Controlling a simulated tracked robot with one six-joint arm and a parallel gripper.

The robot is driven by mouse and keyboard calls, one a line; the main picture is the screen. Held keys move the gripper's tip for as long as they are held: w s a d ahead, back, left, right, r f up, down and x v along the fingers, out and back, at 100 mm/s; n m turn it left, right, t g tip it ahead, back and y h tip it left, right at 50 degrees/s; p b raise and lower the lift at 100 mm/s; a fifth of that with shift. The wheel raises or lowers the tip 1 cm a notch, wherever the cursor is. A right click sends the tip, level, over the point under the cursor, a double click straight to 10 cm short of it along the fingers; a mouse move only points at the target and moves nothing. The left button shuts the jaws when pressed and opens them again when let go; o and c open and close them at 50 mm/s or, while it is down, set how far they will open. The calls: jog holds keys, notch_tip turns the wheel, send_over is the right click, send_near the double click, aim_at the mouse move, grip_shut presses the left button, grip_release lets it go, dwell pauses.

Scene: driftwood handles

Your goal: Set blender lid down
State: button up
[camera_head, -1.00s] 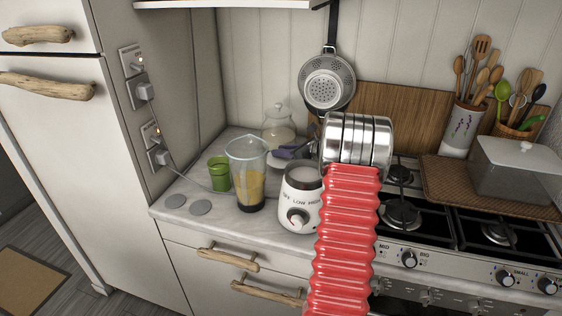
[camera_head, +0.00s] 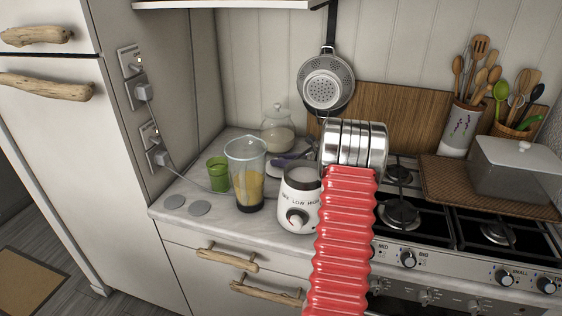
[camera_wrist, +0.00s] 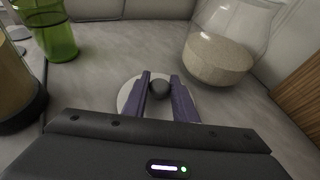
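The blender lid (camera_wrist: 128,99), a pale disc with a dark round knob (camera_wrist: 159,88), lies flat on the counter in the wrist view. It shows partly in the head view (camera_head: 274,170). My gripper (camera_wrist: 160,75) has purple fingers that stand apart on both sides of the knob, with slight gaps; it looks open. In the head view my gripper (camera_head: 291,159) is low over the counter, partly hidden by my arm. The blender jar (camera_head: 247,172) stands uncovered with yellow content, left of the white blender base (camera_head: 299,200).
A green cup (camera_head: 218,174) stands left of the jar. A glass jar of pale powder (camera_head: 278,130) stands behind the lid, close right in the wrist view (camera_wrist: 222,55). The stove (camera_head: 450,220) is to the right. Two grey discs (camera_head: 187,205) lie on the front-left counter.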

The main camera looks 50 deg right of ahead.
jog(key=o, duration=0.3)
jog(key=shift+o, duration=0.2)
jog(key=shift+r, duration=0.1)
jog(key=v, duration=1.2)
jog(key=shift+r, duration=0.15)
dwell(0.5)
